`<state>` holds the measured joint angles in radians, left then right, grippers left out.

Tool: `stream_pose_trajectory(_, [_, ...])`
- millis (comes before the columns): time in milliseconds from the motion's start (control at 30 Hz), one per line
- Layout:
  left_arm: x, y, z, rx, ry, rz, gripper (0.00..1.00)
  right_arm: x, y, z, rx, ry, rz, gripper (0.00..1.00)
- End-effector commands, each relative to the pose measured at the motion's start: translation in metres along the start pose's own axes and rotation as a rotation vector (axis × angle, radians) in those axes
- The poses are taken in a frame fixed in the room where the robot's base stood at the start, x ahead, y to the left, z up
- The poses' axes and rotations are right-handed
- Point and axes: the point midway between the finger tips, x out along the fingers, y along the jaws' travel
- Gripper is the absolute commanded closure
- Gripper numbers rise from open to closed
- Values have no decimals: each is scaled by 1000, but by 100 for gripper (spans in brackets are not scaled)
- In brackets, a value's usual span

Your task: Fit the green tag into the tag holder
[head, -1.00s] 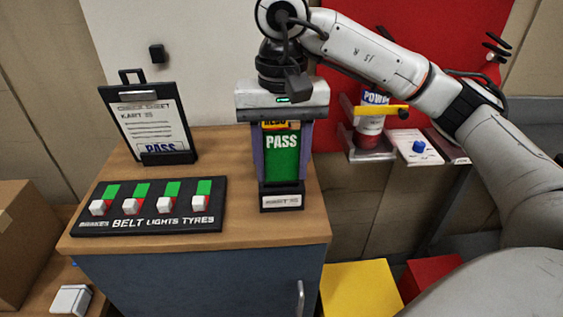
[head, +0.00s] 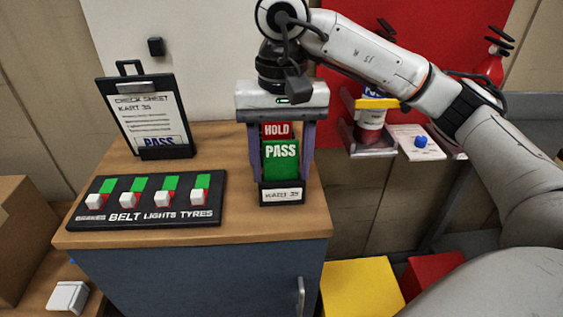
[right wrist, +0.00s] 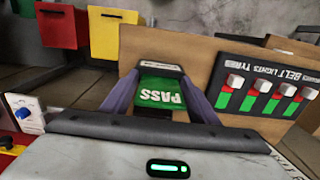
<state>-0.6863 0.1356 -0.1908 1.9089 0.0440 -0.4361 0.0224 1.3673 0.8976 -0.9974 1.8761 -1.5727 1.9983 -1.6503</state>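The green PASS tag (head: 281,160) stands upright, its lower end at the black tag holder (head: 282,194) labelled KART 35 on the wooden cabinet top. A red HOLD tag (head: 276,130) shows behind and above it. My right gripper (head: 281,170) points down from above, with its purple fingers on either side of the green tag. The fingers look open, with narrow gaps to the tag. In the right wrist view the tag (right wrist: 161,92) lies between the fingers. How deep the tag sits is hidden by the holder's front. My left gripper is out of view.
A black switch board (head: 150,199) lies left of the holder, and a clipboard with a check sheet (head: 146,115) stands behind it. Yellow (head: 360,290) and red bins stand below.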

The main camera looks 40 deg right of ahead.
Motion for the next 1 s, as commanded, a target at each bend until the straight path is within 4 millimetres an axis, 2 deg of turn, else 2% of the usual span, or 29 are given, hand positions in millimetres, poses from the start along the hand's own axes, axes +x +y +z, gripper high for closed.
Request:
stream_pose_trajectory(67, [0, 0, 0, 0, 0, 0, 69, 1, 1, 0, 0, -2, 5, 32])
stream_pose_trajectory(333, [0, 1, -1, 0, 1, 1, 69, 1, 1, 0, 1, -2, 6, 32])
stream_pose_trajectory(467, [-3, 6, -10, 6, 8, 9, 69, 1, 2, 0, 1, -2, 7, 32])
stream_pose_trajectory(800, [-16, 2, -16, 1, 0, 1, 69, -71, 0, -1, 1, 4, 2, 32])
stream_pose_trajectory(1000, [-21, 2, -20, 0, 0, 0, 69, -97, 0, 0, 0, 1, 2, 32])
